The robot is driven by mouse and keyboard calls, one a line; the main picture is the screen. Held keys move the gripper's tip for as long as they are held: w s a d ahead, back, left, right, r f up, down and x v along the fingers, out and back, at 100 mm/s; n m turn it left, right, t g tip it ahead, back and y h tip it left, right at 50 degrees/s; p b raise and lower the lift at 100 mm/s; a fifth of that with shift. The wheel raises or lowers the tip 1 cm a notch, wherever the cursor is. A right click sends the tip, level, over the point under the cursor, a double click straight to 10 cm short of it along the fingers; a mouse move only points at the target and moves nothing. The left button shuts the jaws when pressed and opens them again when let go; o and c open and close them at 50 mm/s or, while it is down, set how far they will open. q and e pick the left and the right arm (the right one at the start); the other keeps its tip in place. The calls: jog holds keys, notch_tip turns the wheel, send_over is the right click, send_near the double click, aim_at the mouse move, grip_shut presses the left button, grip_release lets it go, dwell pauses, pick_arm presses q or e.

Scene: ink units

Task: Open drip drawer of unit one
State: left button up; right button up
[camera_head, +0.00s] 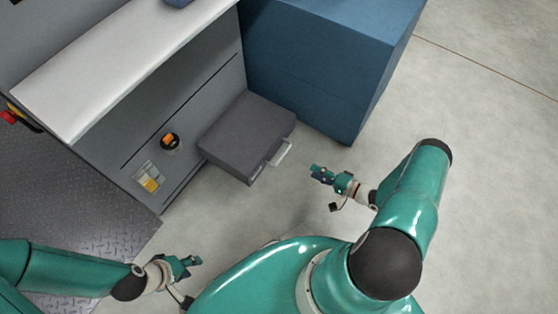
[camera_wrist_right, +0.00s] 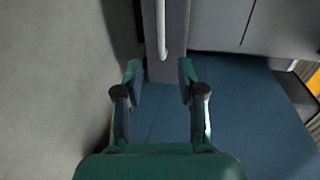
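The drip drawer (camera_head: 232,134) is a dark grey box standing out low from the grey unit's front panel. Its pale bar handle (camera_head: 281,153) is on the end facing my right arm. My right gripper (camera_head: 315,171) is open and empty, a short way to the right of the handle and apart from it. In the right wrist view the handle (camera_wrist_right: 161,28) lies ahead of the gap between the open fingertips (camera_wrist_right: 160,72), in front of the drawer's grey face (camera_wrist_right: 178,38). My left gripper (camera_head: 194,262) is low at the left, far from the drawer; its fingers are too small to read.
A blue cabinet (camera_head: 325,60) stands close behind the drawer. Floor to the right (camera_head: 480,150) is clear. A metal tread plate (camera_head: 60,190) lies at left.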

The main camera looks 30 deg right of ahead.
jog(key=b+x, duration=0.4)
jog(key=x, duration=1.1)
jog(key=shift+w+a, duration=0.1)
jog(key=shift+a, duration=0.1)
grip_shut()
